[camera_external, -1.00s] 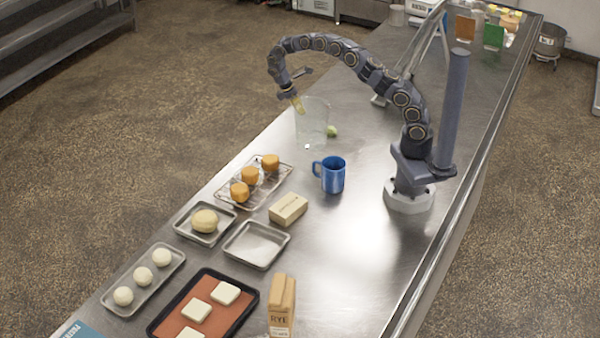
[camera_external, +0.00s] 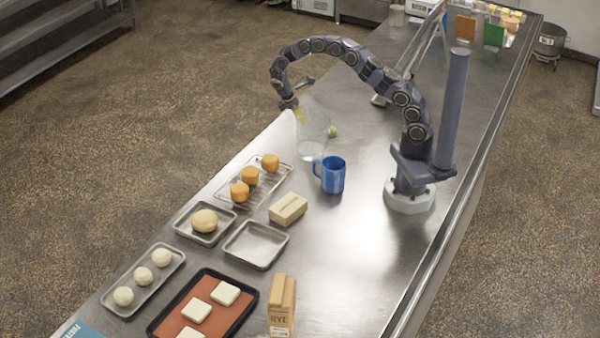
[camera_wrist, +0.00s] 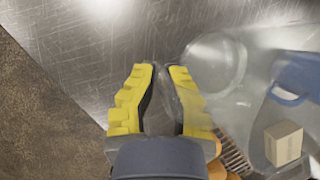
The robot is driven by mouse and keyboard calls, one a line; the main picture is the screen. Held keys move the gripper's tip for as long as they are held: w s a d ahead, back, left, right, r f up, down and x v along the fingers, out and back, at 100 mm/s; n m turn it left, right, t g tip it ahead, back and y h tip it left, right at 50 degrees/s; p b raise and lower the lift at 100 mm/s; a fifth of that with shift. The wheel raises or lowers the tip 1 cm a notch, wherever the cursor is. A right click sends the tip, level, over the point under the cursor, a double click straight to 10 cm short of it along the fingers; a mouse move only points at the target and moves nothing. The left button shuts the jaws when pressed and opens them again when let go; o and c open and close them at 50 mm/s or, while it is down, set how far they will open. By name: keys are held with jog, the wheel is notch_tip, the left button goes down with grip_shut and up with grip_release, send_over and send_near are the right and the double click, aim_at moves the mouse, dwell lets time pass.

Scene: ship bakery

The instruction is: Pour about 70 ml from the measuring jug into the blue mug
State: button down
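The measuring jug (camera_external: 315,141) is clear and hard to see against the steel counter, just left of and beyond the blue mug. It looks slightly tilted in the outside view, and it shows blurred in the wrist view (camera_wrist: 213,66). The liquid in it cannot be made out. The blue mug (camera_external: 333,176) stands upright with its handle to the left; it shows partly at the right of the wrist view (camera_wrist: 300,76). My gripper (camera_external: 299,115) has its yellow fingers (camera_wrist: 162,70) close together at the jug's far left side, around a clear part that looks like its handle.
A wire rack (camera_external: 255,190) with orange pastries and a wrapped block (camera_external: 288,208) lie nearer the camera. Trays (camera_external: 257,244) and a carton (camera_external: 282,306) fill the near end. Counter right of the mug is clear.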

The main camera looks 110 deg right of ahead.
aim_at(303, 109)
jog(key=r, duration=0.1)
jog(key=a+r+h, duration=0.1)
jog(key=r+h, duration=0.1)
jog(key=shift+s+a, duration=0.1)
jog(key=shift+a, duration=0.15)
jog(key=shift+s+a+r+m+h, duration=0.1)
jog(key=shift+a+r+m+h, duration=0.3)
jog(key=shift+a+r+h, duration=0.5)
jog(key=s+a+r+m+h, duration=0.1)
jog(key=a+r+m+h, duration=0.1)
jog(key=a+r+h, duration=0.5)
jog(key=shift+r+t+h, duration=0.3)
jog(key=shift+r+h, duration=0.1)
jog(key=shift+r, duration=0.45)
jog(key=shift+a+r+h, duration=0.5)
jog(key=shift+a+h, duration=0.05)
jog(key=shift+h, duration=0.05)
jog(key=shift+s+a+r+h, duration=0.1)
jog(key=shift+a+r+h, duration=0.1)
jog(key=shift+a, duration=0.2)
jog(key=shift+s+a+r+h, duration=0.1)
jog(key=shift+a+r+h, duration=0.1)
jog(key=shift+a, duration=0.15)
jog(key=shift+a+r+m+h+b, duration=0.4)
jog(key=shift+a, duration=0.35)
dwell(0.4)
